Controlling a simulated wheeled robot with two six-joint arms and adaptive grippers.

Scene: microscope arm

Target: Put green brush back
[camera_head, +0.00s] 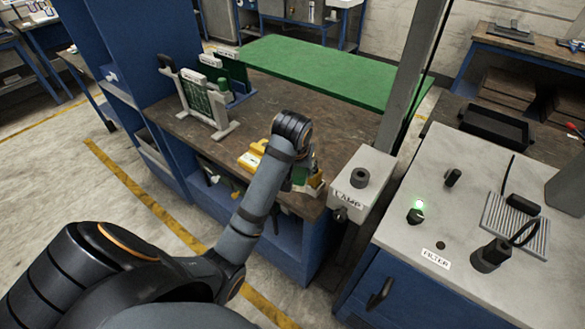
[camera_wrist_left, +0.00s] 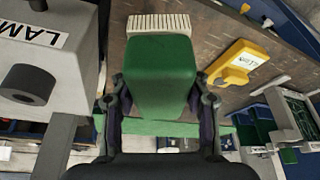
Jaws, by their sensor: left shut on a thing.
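The green brush (camera_wrist_left: 160,75) fills the middle of the left wrist view, its pale bristles (camera_wrist_left: 160,24) at the top. My left gripper (camera_wrist_left: 160,105) is shut on it, one finger on each side. In the head view my left gripper (camera_head: 303,172) is near the right end of the brown bench, mostly hidden behind my own wrist; only a bit of green shows there. A yellow labelled piece (camera_head: 254,156) lies on the bench just left of the gripper, and also shows right of the brush in the wrist view (camera_wrist_left: 238,62). My right gripper is out of view.
A grey box labelled LAMP (camera_head: 361,178) stands close right of the gripper. Upright boards in a rack (camera_head: 207,100) stand at the bench's left. A post (camera_head: 412,75) rises behind the lamp box.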

